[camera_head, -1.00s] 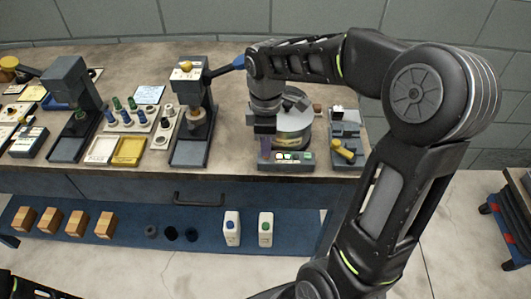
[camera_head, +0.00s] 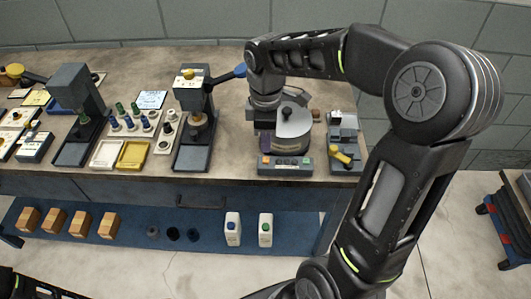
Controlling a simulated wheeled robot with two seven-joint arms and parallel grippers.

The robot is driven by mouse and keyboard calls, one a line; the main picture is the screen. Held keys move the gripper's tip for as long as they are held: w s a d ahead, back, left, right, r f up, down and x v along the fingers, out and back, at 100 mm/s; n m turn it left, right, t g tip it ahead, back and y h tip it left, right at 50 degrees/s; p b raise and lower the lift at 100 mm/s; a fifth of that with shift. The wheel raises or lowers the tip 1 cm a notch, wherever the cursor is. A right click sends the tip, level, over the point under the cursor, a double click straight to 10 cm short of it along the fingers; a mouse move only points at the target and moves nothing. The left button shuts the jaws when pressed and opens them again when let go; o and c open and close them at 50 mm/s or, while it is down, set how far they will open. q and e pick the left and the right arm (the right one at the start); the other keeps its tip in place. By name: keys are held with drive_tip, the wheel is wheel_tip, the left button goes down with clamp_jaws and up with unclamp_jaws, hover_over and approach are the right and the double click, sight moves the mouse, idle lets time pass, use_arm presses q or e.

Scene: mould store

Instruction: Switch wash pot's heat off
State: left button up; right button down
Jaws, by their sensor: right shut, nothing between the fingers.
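The wash pot (camera_head: 295,132) is a round silver vessel with a dark knob on its lid, near the right end of the bench. Its grey base has a front panel (camera_head: 286,168) with an orange button (camera_head: 266,160) at the left and a small green one (camera_head: 305,162) at the right. No bright lamps show on the panel now. My right gripper (camera_head: 264,142) points down at the left front of the pot, just above the orange button. It is shut and empty, and partly hides the pot's left side. My left gripper is out of the picture.
A grey press (camera_head: 194,125) with a blue-knobbed lever stands left of the pot. A small grey device with a yellow handle (camera_head: 341,155) stands to its right. White and yellow trays (camera_head: 133,154) lie further left. Two bottles (camera_head: 232,228) stand on the blue lower shelf.

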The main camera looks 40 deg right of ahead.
sight(266, 159)
wheel_tip(266, 159, up, 6)
drive_tip(key=p, duration=0.4)
drive_tip(key=shift+f, duration=0.2)
idle(0.4)
